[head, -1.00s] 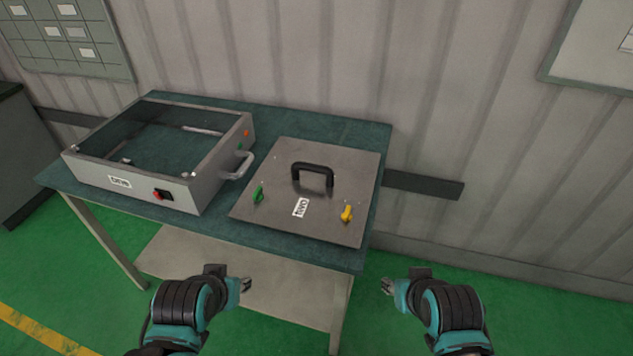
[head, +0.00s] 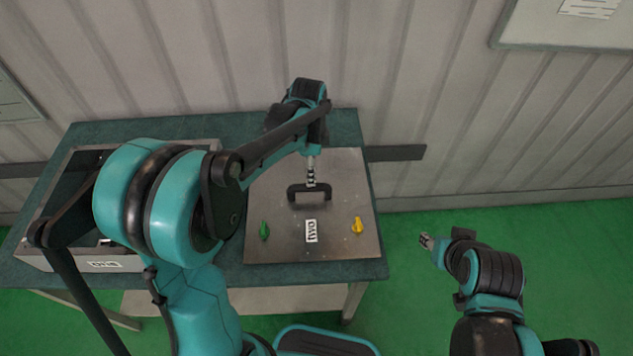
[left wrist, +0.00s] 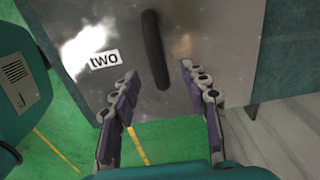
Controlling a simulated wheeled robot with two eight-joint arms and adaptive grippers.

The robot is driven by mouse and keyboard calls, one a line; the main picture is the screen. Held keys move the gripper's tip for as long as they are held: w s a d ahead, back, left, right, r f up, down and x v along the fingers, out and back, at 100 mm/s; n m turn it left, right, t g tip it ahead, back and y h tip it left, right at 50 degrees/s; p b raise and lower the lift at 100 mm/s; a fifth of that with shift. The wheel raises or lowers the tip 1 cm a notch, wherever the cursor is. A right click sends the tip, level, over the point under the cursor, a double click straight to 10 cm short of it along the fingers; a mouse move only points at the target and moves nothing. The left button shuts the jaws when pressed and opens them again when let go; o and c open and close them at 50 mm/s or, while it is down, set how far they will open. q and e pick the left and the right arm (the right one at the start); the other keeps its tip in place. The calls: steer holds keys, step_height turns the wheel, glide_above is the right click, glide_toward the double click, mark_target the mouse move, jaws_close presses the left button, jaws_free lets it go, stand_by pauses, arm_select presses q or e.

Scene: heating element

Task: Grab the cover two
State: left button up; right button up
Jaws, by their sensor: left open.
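The cover two is a square grey metal plate (head: 275,245) lying on the table, with a label reading TWO (head: 311,231). A black handle (head: 309,194) stands up from its middle. My left gripper (head: 310,182) is above the handle in the head view. In the left wrist view its open fingers (left wrist: 160,88) are apart, with the handle (left wrist: 154,50) between and beyond them; contact cannot be told. My right gripper (head: 426,241) is held off the table's right side, empty; its fingers are too small to judge.
The open box labelled ONE (head: 105,265) is on the left of the table (head: 350,130), partly hidden by my left arm. The corrugated wall is close behind.

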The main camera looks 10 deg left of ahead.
arm_select(q)
step_height(320, 180, down, 3)
steer(key=shift+d+r+b, duration=0.1)
steer(key=shift+d+b, duration=0.05)
steer(key=shift+b, duration=0.35)
steer(key=b, duration=0.2)
glide_above(309, 194)
steer(key=s, duration=0.1)
steer(key=f, duration=0.4)
steer(key=shift+s+d+f, duration=0.15)
steer(key=shift+s+d, duration=0.05)
steer(key=shift+d, duration=0.05)
steer(key=shift+f, duration=0.35)
steer(key=shift+r, duration=0.1)
jaws_close()
